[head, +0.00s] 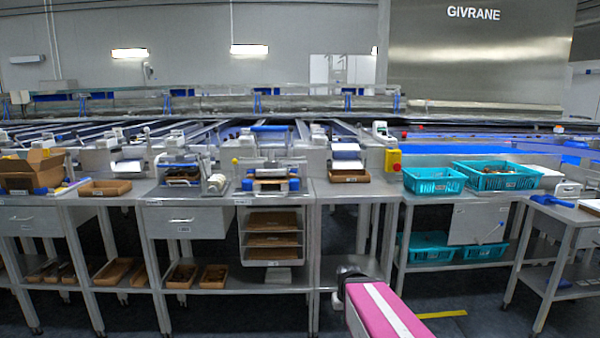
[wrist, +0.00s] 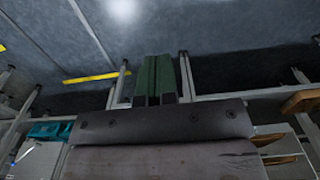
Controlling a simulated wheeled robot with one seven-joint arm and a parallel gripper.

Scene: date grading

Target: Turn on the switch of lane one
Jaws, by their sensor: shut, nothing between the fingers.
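My gripper (wrist: 162,72) shows in the wrist view as green fingers beyond a dark grey palm. The fingers are shut with nothing between them, and floor and table legs lie behind them. In the head view my pink arm reaches low in front of the benches, and the gripper itself cannot be made out there. A yellow box with a red button (head: 393,160) stands at the bench's back edge, right of centre. A small pale box with red and green spots (head: 380,130) is just behind it. I cannot tell which part is the switch of lane one.
Steel benches (head: 345,188) run across the view, with the lanes (head: 215,132) behind them. Teal crates (head: 434,180) stand on the right bench, and brown trays (head: 104,187) on the left. A cardboard box (head: 36,170) is at far left. The floor in front is largely clear.

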